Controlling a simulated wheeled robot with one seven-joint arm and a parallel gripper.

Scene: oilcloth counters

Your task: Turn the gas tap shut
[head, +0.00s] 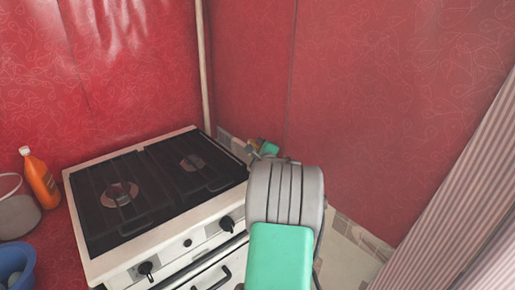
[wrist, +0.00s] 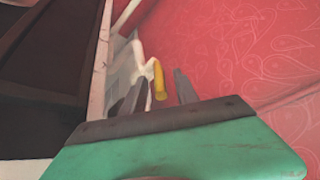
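The gas tap's yellow handle (wrist: 159,82) shows in the wrist view in front of a pale pipe by the red wall. My gripper (wrist: 160,88) is open, with one grey finger on each side of the handle in the picture. A gap shows between the handle and each finger, so neither seems to touch it. I cannot tell how deep the handle lies between the fingers. In the head view my gripper (head: 266,147) is a small teal shape behind the stove's right back corner, and my arm hides much of that area.
A white stove (head: 140,252) with dark burner grates stands left of my arm. An orange bottle (head: 41,182), a grey pot (head: 18,217) and a blue bucket (head: 14,262) are at the far left. Red walls close in behind and right; a ribbed grey panel (head: 465,225) is at the right.

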